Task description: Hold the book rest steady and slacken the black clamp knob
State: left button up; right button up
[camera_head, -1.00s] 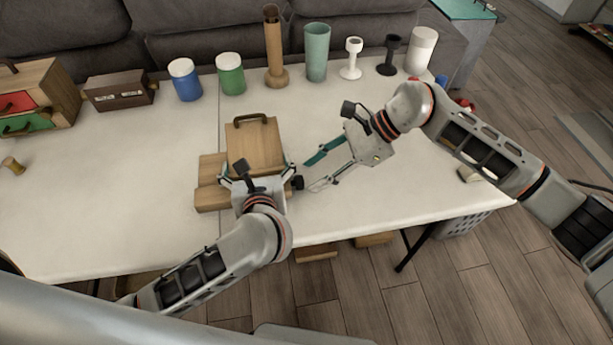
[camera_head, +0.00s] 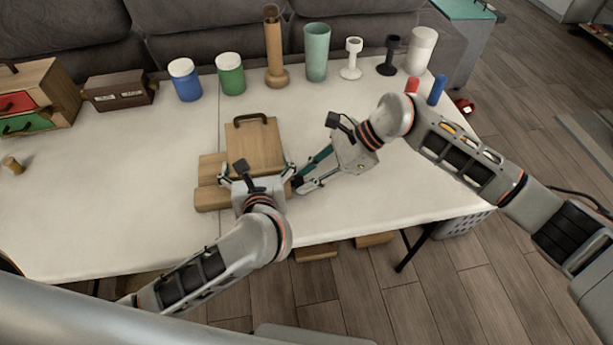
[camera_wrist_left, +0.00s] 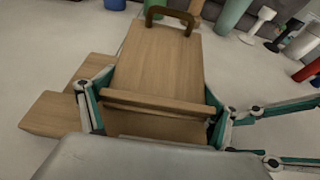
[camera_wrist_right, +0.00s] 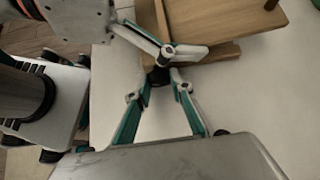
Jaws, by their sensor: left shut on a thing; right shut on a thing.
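The wooden book rest (camera_head: 254,143) stands on the white table with a dark handle at its top; it also shows in the left wrist view (camera_wrist_left: 160,65). My left gripper (camera_head: 256,180) is shut on the book rest's lower part, one finger on each side, as the left wrist view (camera_wrist_left: 155,115) shows. The black clamp knob (camera_wrist_right: 158,77) is at the book rest's right side. My right gripper (camera_wrist_right: 172,75) is shut on the knob, which the fingertips partly hide. In the head view the right gripper (camera_head: 296,186) is close beside the left gripper's right finger.
Blue (camera_head: 185,80) and green (camera_head: 230,74) jars, a wooden vase (camera_head: 273,50), a teal cup (camera_head: 316,52) and other vessels line the back. A red (camera_head: 411,86) and a blue cylinder (camera_head: 436,90) stand at the right. The table's front right is clear.

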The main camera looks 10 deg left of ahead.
jog(key=shift+w+f+m+g+h, duration=0.1)
jog(key=shift+w+m+g+h, duration=0.15)
jog(key=shift+m+g, duration=0.55)
jog(key=shift+g, duration=0.3)
jog(key=o, duration=1.1)
jog(key=v, duration=1.2)
jog(key=shift+s+a, duration=0.1)
jog(key=shift+a, duration=0.05)
